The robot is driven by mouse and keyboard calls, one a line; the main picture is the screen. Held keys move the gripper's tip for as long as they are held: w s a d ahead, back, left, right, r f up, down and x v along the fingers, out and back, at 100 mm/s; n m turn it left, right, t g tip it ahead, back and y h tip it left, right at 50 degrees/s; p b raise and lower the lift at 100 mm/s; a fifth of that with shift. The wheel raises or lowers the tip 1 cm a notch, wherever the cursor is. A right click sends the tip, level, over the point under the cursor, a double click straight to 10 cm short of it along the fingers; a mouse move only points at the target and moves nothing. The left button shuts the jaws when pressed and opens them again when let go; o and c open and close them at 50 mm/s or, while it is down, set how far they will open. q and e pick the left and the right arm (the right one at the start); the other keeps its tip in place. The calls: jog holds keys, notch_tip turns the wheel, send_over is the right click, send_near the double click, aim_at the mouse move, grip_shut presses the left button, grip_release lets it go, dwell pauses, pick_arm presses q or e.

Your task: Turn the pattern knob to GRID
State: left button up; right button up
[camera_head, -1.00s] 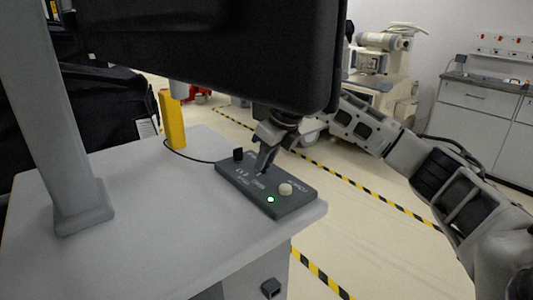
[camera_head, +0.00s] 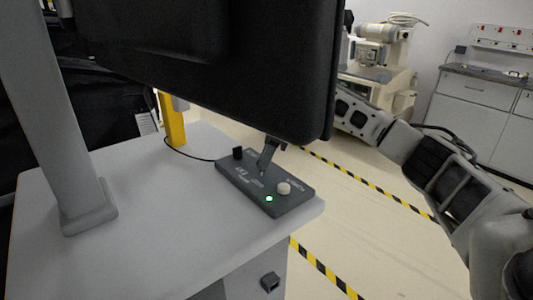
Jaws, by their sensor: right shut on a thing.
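A dark control box (camera_head: 233,175) lies on the grey cart top, with a black knob (camera_head: 238,153) at its far left end, a white round knob (camera_head: 284,188) near its right end and a lit green lamp (camera_head: 269,198) at its front edge. My right gripper (camera_head: 263,172) reaches down to the middle of the box, between the two knobs. It is shut on the pattern knob, which its fingers hide. The white labels on the box are too small to read. The upper part of the gripper is behind the dark hanging panel. My left gripper is not in view.
The large dark panel (camera_head: 215,70) hangs above the box and hides much of my right wrist. A grey post (camera_head: 65,130) stands on the cart top (camera_head: 150,230) at left. A yellow post (camera_head: 172,120) and a black cable are behind. The front cart top is clear.

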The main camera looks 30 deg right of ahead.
dwell(0.3)
jog(key=o, duration=1)
jog(key=v, duration=1.6)
jog(key=shift+a, duration=0.1)
